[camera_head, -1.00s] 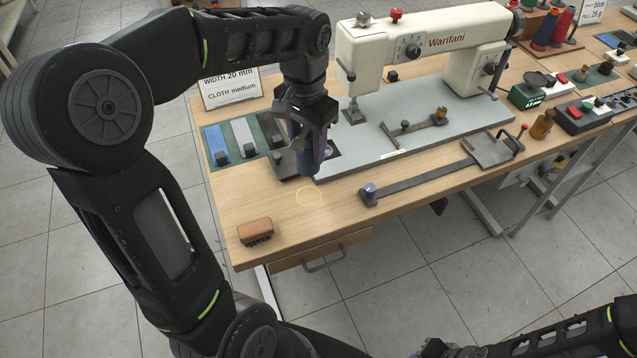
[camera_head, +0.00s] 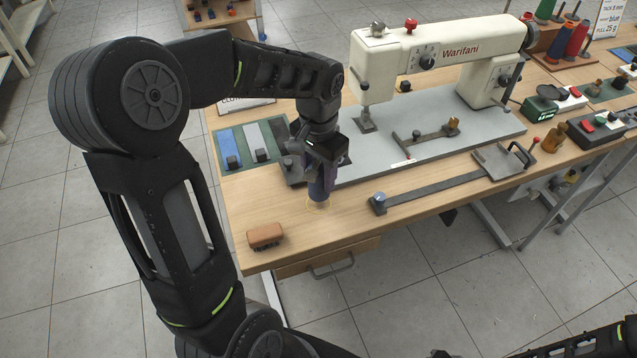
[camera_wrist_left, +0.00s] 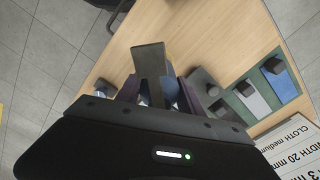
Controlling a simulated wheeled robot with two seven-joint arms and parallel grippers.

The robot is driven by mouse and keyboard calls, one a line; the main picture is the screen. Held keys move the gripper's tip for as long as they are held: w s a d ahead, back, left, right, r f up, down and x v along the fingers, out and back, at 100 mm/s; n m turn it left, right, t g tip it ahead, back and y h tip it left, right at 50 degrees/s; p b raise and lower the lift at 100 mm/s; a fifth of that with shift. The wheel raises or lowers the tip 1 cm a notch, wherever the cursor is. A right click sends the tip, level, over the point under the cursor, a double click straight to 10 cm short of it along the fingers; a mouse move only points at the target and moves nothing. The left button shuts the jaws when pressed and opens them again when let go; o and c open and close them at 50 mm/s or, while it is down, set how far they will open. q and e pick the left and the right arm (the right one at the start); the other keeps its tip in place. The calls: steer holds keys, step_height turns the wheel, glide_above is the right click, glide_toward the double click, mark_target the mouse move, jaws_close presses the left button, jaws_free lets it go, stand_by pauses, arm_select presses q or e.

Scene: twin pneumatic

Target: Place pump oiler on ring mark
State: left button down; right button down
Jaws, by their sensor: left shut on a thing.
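My left gripper (camera_head: 322,180) is shut on the pump oiler (camera_head: 319,193), a dark blue can that it holds upright from above. The oiler's lower end is over the yellow ring mark (camera_head: 311,204), which it mostly covers. I cannot tell whether its base touches the table. In the left wrist view the gripper (camera_wrist_left: 158,97) has a grey flat piece standing up between its fingers, with a bit of blue oiler (camera_wrist_left: 172,88) beside it. My right gripper is not in view.
A brown block-like brush (camera_head: 265,236) lies at the table's near left corner. A cream sewing machine (camera_head: 440,50) stands behind on a grey plate. A long flat metal bar (camera_head: 435,190) lies to the right. A green mat (camera_head: 229,158) with blue and grey strips lies at the left.

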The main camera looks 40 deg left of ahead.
arm_select(q)
steer(key=shift+f, duration=1.7)
steer(key=shift+f, duration=0.1)
steer(key=shift+f, duration=0.15)
steer(key=c, duration=0.7)
jaws_free()
steer(key=shift+c, duration=0.2)
step_height(320, 180, up, 12)
steer(key=shift+r, duration=0.25)
